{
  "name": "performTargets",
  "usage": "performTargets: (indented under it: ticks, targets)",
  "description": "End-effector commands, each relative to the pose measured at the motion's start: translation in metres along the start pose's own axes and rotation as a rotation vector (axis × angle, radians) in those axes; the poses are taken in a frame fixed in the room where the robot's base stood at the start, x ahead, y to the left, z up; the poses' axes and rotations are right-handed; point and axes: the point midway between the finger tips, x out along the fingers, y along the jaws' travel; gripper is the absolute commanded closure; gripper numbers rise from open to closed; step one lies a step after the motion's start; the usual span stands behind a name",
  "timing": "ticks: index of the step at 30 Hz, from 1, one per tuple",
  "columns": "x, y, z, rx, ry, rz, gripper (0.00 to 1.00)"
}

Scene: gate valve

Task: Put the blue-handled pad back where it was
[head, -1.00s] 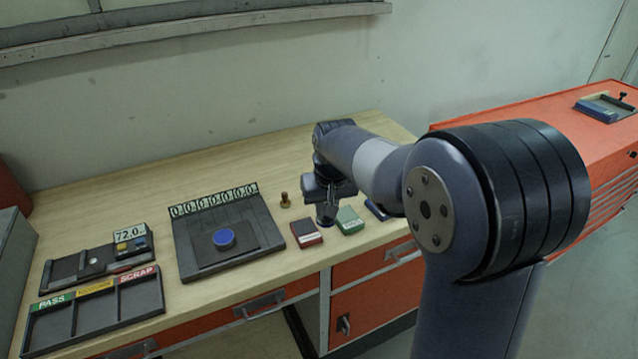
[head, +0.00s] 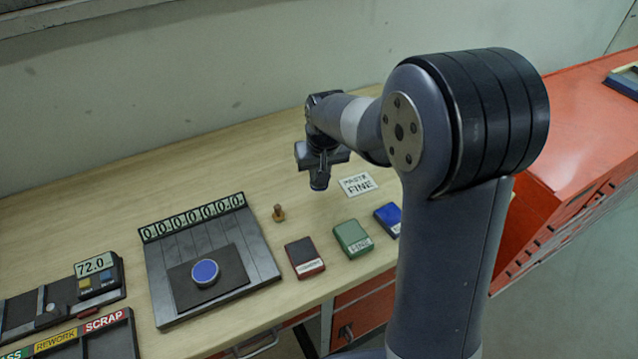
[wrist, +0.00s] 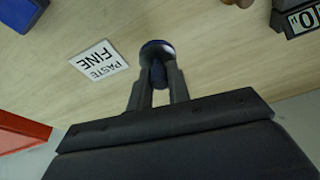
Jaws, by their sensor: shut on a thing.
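My gripper (wrist: 158,92) is shut on the blue-handled pad (wrist: 157,48). In the wrist view its blue handle sits between the two fingers, and its round dark head with a bluish rim points away from them. In the head view my gripper (head: 320,176) hangs above the bench, left of a white card reading "PASTE FINE" (head: 357,184). The card also shows in the wrist view (wrist: 98,60), left of the pad. The pad appears held above the wood, apart from the card.
A red box (head: 304,257), a green box (head: 353,238) and a blue box (head: 388,218) line the bench's front edge. A small brass piece (head: 279,213) stands left of my gripper. A dark fixture with a blue-topped disc (head: 205,272) is farther left. Bare bench lies behind.

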Motion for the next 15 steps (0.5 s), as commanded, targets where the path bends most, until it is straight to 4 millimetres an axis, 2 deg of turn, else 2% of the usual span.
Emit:
performTargets:
  ticks: [11,15]
  targets:
    - [0.044,0.000,0.012,0.000,-0.002,0.000,1.00]
    - [0.051,0.000,0.013,0.000,0.003,0.000,1.00]
